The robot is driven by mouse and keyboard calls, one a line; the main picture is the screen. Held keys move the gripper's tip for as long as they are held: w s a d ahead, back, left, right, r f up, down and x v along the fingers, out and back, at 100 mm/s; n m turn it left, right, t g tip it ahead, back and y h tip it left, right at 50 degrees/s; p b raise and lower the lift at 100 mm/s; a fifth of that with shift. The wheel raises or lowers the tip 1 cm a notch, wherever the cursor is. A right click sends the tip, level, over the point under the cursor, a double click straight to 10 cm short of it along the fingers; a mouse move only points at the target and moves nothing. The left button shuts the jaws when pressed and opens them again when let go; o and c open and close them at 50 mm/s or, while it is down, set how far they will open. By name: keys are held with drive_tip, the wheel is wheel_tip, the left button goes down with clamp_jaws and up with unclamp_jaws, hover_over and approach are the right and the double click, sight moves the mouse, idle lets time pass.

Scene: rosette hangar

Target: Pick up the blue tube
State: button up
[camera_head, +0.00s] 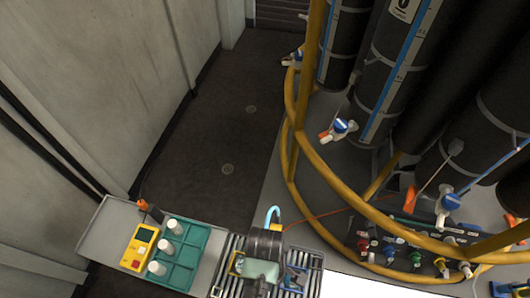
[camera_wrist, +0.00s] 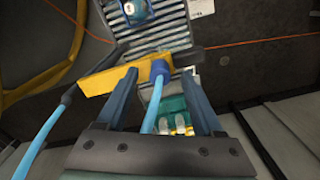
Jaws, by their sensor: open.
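The blue tube (camera_wrist: 152,108) shows in the wrist view, running up between the two fingers of my gripper (camera_wrist: 159,76) to a darker blue end fitting by a yellow bar (camera_wrist: 110,79). The fingers are open, with a visible space on either side of the tube. Another light blue length (camera_wrist: 44,132) curves down at the left, outside the fingers. I cannot tell whether the two lengths join. In the head view a light blue curved piece (camera_head: 272,214) rises above dark parts over the slatted rack; my gripper's fingers are hard to make out there.
A green tray (camera_head: 205,258) with white-capped bottles and a yellow meter (camera_head: 139,248) sit left of the slatted rack (camera_head: 231,270). A yellow rail (camera_head: 345,186) encloses tall black cylinders and valves at the right. An orange line (camera_head: 318,216) crosses behind the rack.

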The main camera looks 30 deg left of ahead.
drive_tip(key=shift+f, duration=0.5)
clamp_jaws()
wheel_tip(320, 180, up, 18)
drive_tip(key=p, duration=0.4)
idle(0.4)
idle(0.4)
